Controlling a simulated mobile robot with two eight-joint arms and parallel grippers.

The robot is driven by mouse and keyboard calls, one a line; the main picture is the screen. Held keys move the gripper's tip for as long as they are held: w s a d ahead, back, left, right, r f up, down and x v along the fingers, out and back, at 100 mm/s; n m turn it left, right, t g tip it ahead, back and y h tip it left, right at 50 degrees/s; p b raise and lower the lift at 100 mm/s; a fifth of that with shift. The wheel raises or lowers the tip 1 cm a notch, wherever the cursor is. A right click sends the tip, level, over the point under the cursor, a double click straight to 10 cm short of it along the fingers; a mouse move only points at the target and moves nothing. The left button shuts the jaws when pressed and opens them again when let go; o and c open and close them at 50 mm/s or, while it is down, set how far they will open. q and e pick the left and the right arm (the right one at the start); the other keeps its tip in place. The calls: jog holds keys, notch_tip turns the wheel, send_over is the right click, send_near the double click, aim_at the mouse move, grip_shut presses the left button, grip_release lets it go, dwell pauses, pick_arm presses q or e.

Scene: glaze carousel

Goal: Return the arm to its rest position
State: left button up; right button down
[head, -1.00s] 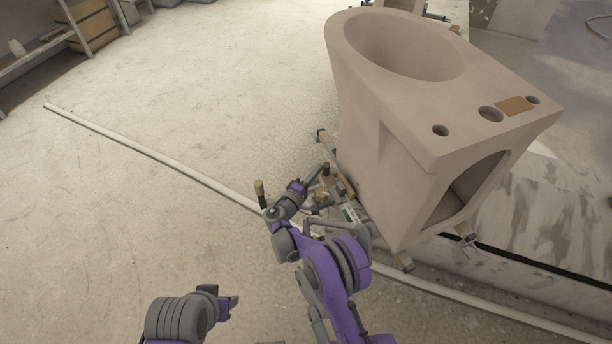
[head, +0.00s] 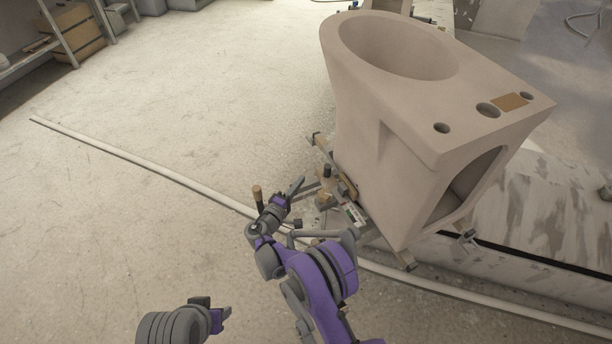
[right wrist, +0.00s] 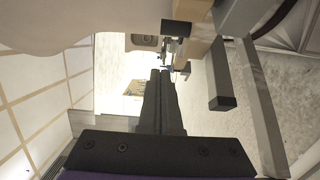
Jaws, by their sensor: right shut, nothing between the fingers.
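My right arm is purple and grey and reaches up from the bottom of the head view. Its gripper (head: 298,186) is shut and empty, left of the stand under the pale toilet bowl (head: 388,120). A gap shows between the fingertips and the bowl. In the right wrist view the dark fingers (right wrist: 160,82) are together, with nothing held. My left gripper (head: 222,314) is low at the bottom left of the head view, over the floor. Its fingers are too unclear to tell open from shut.
A bracket with clamps and levers (head: 352,212) sits by the bowl's base. A wooden-tipped handle (head: 257,194) stands close to my right wrist. A long pale pipe (head: 130,158) crosses the floor. Shelving (head: 62,42) is at the far left.

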jog(key=v, duration=0.6)
jog(key=shift+d, duration=0.15)
jog(key=shift+s, duration=0.1)
